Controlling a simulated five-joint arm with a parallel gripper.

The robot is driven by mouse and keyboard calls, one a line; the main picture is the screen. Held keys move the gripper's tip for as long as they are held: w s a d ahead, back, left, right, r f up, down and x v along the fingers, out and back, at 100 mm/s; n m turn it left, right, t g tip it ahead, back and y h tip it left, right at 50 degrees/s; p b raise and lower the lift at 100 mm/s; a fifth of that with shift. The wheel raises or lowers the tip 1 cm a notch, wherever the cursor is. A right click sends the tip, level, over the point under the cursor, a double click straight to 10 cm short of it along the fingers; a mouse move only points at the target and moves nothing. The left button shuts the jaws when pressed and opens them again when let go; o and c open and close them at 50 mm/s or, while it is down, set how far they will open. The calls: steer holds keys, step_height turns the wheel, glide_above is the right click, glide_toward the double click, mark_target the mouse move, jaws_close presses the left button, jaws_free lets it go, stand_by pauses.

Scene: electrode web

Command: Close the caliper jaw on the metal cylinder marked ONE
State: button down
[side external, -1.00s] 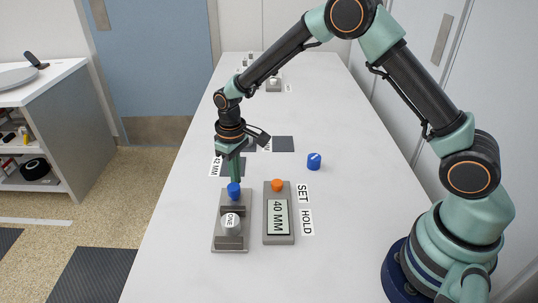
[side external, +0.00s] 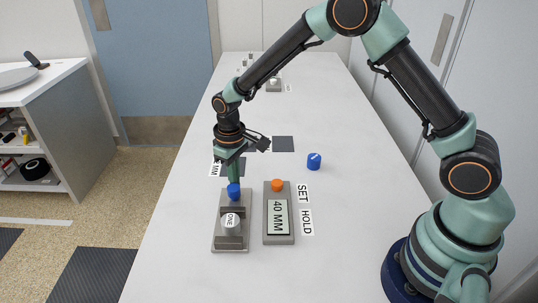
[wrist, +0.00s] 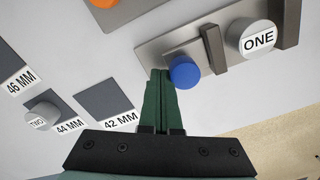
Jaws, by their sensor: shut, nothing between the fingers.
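The caliper (side external: 217,240) is a grey base with two upright jaws and a blue knob (side external: 233,191). The metal cylinder marked ONE (side external: 232,222) stands between the jaws; it also shows in the wrist view (wrist: 250,38). The jaw nearer the knob (wrist: 213,48) is close beside the cylinder; I cannot tell whether they touch. The far jaw (wrist: 287,24) is on the other side. My gripper (wrist: 160,73) is shut and empty, pointing down right beside the blue knob (wrist: 185,72), on the side away from the cylinder. Contact with the knob is unclear.
A grey display unit (side external: 278,235) reading 40 MM, with an orange button (side external: 277,185), stands right of the caliper. SET and HOLD labels lie beside it. Dark pads marked in millimetres and a cylinder marked TWO (wrist: 40,117) lie behind. A loose blue knob (side external: 314,161) stands farther right.

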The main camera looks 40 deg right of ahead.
steer(key=shift+s+a, duration=1)
steer(key=shift+s, duration=0.05)
stand_by(1.2)
steer(key=shift+w+d, duration=0.1)
steer(key=shift+d, duration=0.05)
steer(key=shift+w+d, duration=0.35)
steer(key=shift+w, duration=0.05)
steer(key=shift+r, duration=4)
